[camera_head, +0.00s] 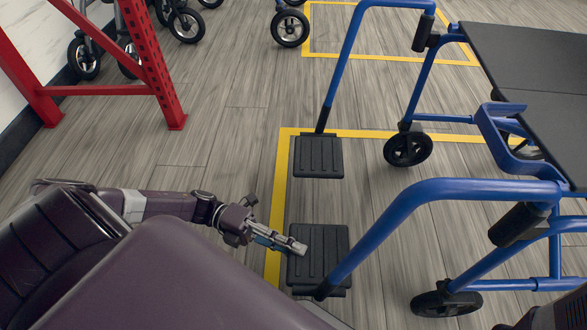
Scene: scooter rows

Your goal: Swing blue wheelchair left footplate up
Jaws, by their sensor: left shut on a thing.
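The blue wheelchair (437,190) stands at the right with its front toward the left of the picture. Its near footplate, the left one (327,270), is a black ribbed plate lying about flat at the lower end of the near blue leg tube. The far footplate (319,158) also lies flat. My left gripper (303,247) reaches in from the left and its fingertips are over the near footplate's upper left part. It is shut on that plate, though the exact contact is hard to see. My right gripper is not in view.
A red metal rack (152,70) stands at the upper left. Dark wheeled frames (184,25) stand behind it. Yellow floor lines (283,160) mark a bay around the wheelchair. The wood-look floor left of the footplates is clear.

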